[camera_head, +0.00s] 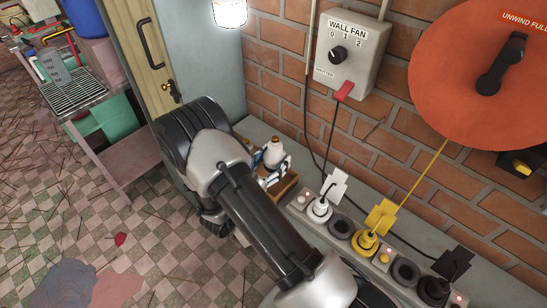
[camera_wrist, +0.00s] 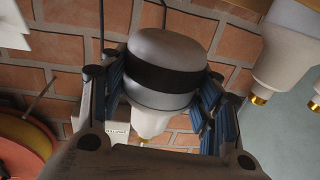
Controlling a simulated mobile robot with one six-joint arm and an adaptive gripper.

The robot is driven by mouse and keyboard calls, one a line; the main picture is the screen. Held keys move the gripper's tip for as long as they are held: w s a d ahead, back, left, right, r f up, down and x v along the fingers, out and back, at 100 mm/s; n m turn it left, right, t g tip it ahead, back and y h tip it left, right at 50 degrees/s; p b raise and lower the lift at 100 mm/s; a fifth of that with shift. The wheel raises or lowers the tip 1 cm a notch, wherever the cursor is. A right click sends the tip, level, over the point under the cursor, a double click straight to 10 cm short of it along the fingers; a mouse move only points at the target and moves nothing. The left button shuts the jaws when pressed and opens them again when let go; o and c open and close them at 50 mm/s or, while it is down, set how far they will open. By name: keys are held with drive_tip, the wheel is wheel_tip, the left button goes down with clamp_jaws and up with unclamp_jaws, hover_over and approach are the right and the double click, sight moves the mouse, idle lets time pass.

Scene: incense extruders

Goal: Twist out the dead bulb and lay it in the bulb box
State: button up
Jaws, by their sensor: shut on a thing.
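My gripper (camera_wrist: 163,88) is shut on a bulb (camera_wrist: 160,52) with a grey rounded globe and a dark band. Its white neck and gold tip show below in the wrist view, which appears upside down. White bulbs with gold tips (camera_wrist: 288,48) show at the right of the wrist view.
A lit lamp (camera_head: 230,12) hangs at the top. Plugs and a power strip (camera_head: 340,228) line the ledge to the right. The wall fan switch (camera_head: 350,55) and an orange disc (camera_head: 480,75) are on the brick wall. A cabinet door (camera_head: 148,50) stands behind my arm.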

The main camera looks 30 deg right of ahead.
drive_tip(key=shift+f+b, duration=1.75)
drive_tip(key=shift+f, duration=1.05)
drive_tip(key=o, duration=1)
